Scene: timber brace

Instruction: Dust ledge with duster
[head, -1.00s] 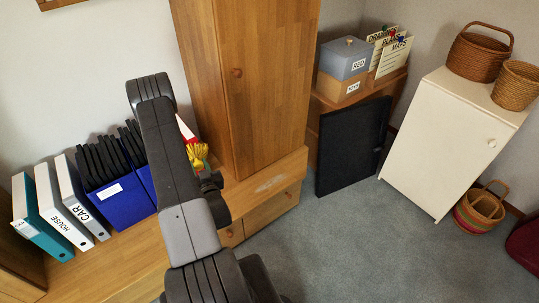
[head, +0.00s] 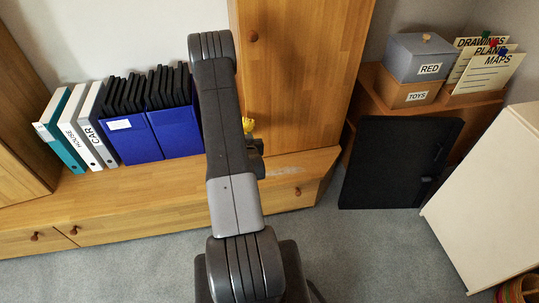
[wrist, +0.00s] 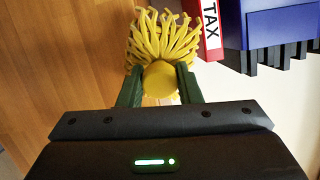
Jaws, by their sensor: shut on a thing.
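The yellow duster (wrist: 165,38) has a shaggy head and a round yellow end in the wrist view. My gripper (wrist: 159,84) is shut on it, with a green finger on each side. In the head view only a bit of the duster (head: 248,125) shows beside my arm, which hides most of the gripper. The wooden ledge (head: 110,205) is the top of a low cabinet along the wall. A pale dusty patch (head: 285,170) lies on it in front of the tall cabinet, right of my gripper. The duster appears apart from this patch.
Binders (head: 76,130) and blue file boxes (head: 150,132) stand on the ledge at left. A red TAX binder (wrist: 206,30) shows in the wrist view. The tall wooden cabinet (head: 300,80) rises behind the patch. A black panel (head: 395,160) and white cabinet (head: 490,200) stand at right.

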